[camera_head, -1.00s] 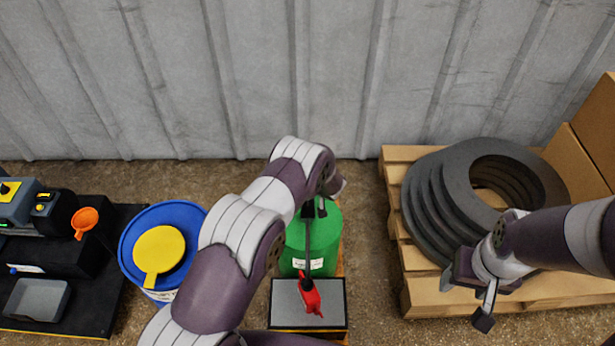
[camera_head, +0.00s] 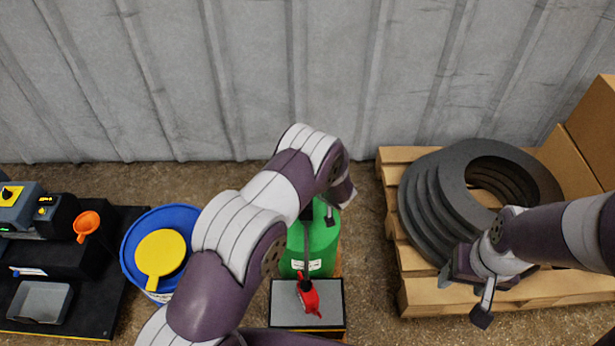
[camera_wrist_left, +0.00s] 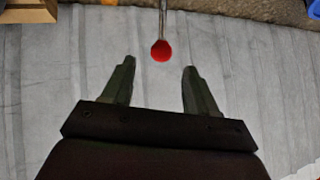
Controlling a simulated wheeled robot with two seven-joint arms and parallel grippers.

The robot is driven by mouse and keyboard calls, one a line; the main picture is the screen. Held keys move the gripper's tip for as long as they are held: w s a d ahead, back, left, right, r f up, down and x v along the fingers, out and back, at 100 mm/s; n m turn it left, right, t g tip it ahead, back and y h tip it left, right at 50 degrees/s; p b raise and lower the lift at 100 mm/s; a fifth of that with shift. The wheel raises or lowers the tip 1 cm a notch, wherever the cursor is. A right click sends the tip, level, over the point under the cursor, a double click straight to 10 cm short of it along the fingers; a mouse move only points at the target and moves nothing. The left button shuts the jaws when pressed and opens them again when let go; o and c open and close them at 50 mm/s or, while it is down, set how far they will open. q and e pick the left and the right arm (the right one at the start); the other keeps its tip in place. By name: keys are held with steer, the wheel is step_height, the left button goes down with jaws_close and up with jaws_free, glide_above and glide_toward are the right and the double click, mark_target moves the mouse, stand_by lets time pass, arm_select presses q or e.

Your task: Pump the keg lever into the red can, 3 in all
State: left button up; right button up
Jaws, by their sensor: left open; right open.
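The green keg (camera_head: 322,240) stands upright in the middle, partly hidden by my left arm. A dark spout or hose comes down its front to the small red can (camera_head: 309,297) on a grey-topped stand. In the left wrist view the lever shows as a thin metal rod ending in a red ball (camera_wrist_left: 161,50). My left gripper (camera_wrist_left: 157,68) is open and empty, with the ball just beyond and between its fingertips in the picture; I see no contact.
Dark rings lie stacked on a wooden pallet (camera_head: 390,200) at right, with cardboard behind. A blue drum (camera_head: 130,245) with a yellow scoop stands left of the keg. A black bench (camera_head: 75,310) with machines and a grey tray is further left. A corrugated wall closes the back.

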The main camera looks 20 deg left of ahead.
arm_select(q)
steer(key=v, duration=0.5)
steer(key=shift+p, duration=0.4)
steer(key=s+d+f+m+g+h, duration=0.1)
steer(key=s+d+g+h, duration=0.2)
steer(key=s+d+h, duration=0.3)
steer(key=s+a+r+m+g, duration=0.2)
steer(key=s+a+r, duration=0.2)
steer(key=s+r, duration=0.55)
steer(key=s+a+r+m+g, duration=0.1)
steer(key=s+a+r+g, duration=0.4)
steer(key=s, duration=0.7)
step_height(320, 180, up, 27)
steer(key=t+p, duration=0.3)
steer(key=p, duration=1.9)
steer(key=shift+w+a+r+t, duration=0.2)
steer(key=shift+w+a+t, duration=0.2)
steer(key=shift+a, duration=0.1)
